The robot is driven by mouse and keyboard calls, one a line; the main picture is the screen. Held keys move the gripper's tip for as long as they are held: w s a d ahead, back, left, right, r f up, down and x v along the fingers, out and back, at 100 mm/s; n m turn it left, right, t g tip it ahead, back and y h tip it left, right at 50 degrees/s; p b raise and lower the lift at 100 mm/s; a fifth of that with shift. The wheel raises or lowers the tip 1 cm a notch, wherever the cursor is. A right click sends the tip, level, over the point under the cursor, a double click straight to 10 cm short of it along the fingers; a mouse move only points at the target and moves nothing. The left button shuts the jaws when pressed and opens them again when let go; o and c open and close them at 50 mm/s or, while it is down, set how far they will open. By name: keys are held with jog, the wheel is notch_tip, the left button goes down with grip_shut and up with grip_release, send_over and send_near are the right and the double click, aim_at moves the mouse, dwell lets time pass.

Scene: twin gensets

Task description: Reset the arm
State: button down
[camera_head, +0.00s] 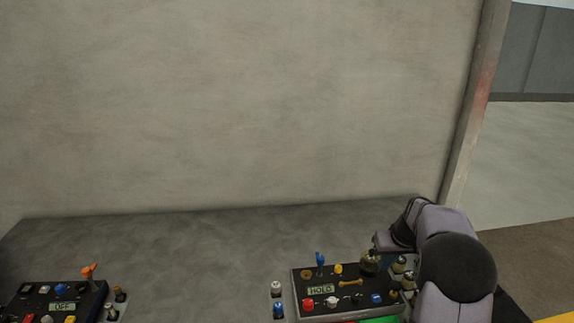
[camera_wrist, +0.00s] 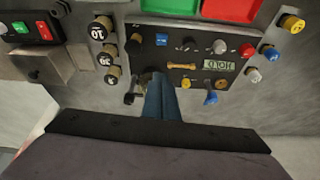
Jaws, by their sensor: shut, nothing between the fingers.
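My gripper (camera_wrist: 158,82) shows in the wrist view as narrow blue fingers. It is shut and empty, over the edge of the right control panel, between a dark lever (camera_wrist: 130,97) and a blue lever (camera_wrist: 210,97). I cannot tell whether it touches the panel. In the head view my arm comes in at the lower right, and its end reaches the right end of this panel (camera_head: 343,312); the fingertips are not clear there. The panel's display (camera_head: 320,289) reads HOLD.
The HOLD panel carries a brass bone-shaped handle (camera_head: 350,282) and several knobs. Numbered cylinders (camera_wrist: 103,27) stand beside it. A second panel, its display (camera_head: 62,307) reading OFF, with an orange lever (camera_head: 88,271), is at lower left. Bare grey worktop (camera_head: 200,260) lies between, before a wall.

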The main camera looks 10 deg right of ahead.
jog(key=s+a+f+m+g, duration=0.25)
jog(key=s+f, duration=0.25)
jog(key=s, duration=0.3)
jog(key=s+a+f+m+g, duration=0.2)
jog(key=s+a+f, duration=0.25)
jog(key=s, duration=0.45)
jog(key=s+a+r+n+g+b, duration=0.1)
jog(key=s+a+n, duration=0.1)
jog(key=s+a, duration=0.45)
jog(key=s+a+n+b, duration=0.1)
jog(key=s+a, duration=0.2)
jog(key=s, duration=0.6)
jog(key=shift+w+a+r+n+t, duration=0.25)
jog(key=shift+w+a+r+n, duration=0.2)
jog(key=shift+a, duration=0.25)
jog(key=shift+w+a+r+n+t, duration=0.3)
jog(key=shift+w+a+r, duration=0.15)
jog(key=shift+a, duration=0.3)
jog(key=shift+w+a+r+n+t, duration=0.2)
jog(key=shift+w+a+r+n, duration=0.25)
jog(key=shift+a, duration=0.25)
